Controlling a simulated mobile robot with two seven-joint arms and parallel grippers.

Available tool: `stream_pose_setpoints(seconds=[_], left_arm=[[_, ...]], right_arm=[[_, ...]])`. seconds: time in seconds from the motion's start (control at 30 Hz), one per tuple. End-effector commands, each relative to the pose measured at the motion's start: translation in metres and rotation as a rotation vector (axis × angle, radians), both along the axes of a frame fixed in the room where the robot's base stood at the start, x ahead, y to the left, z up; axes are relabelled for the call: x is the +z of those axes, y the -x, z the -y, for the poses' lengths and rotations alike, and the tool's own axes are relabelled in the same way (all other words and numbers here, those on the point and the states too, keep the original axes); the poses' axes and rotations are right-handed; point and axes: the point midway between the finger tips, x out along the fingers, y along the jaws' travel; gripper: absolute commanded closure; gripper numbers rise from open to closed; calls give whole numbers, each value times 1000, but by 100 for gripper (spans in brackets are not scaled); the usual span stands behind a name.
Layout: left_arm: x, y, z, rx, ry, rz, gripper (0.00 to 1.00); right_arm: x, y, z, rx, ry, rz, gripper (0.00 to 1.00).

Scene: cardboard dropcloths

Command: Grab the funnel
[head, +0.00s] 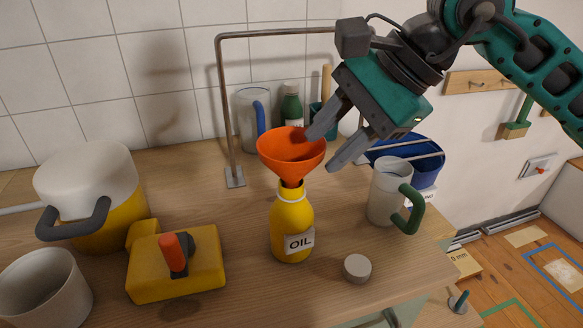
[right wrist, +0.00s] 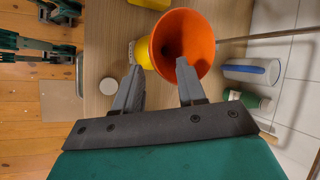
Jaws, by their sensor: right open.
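An orange funnel (head: 291,151) sits upright in the neck of a yellow bottle labelled OIL (head: 292,222) on the wooden counter. My right gripper (head: 322,149) is open, just to the right of the funnel and tilted down toward it, with one finger overlapping the funnel's right rim in the head view. In the right wrist view the funnel (right wrist: 182,40) lies beyond the two open fingers (right wrist: 160,80), nearer the right finger. I cannot tell whether that finger touches the rim. Nothing is between the fingers. My left gripper is not in view.
A grey cap (head: 357,268) lies in front. A metal frame (head: 225,110) rises behind the funnel. A yellow box with a red lever (head: 176,262) and a pot (head: 90,190) stand left.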

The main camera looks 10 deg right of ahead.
Motion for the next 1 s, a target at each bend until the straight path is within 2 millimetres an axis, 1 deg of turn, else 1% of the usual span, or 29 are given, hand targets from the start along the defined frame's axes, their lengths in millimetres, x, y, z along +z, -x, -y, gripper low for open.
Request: stream_pose_setpoints(seconds=[0.2, 0.3, 0.43, 0.63, 1.0], left_arm=[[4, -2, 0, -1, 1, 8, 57], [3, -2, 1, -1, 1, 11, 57], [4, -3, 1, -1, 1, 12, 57], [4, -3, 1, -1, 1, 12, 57], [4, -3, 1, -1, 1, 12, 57]], right_arm=[[-22, -9, -19, 3, 0, -5, 60], [-33, -13, -25, 2, 0, -4, 60], [-39, -15, -29, 1, -2, -1, 60], [-39, -15, -29, 0, -1, 0, 60], [-38, -15, -28, 1, 0, -1, 95]])
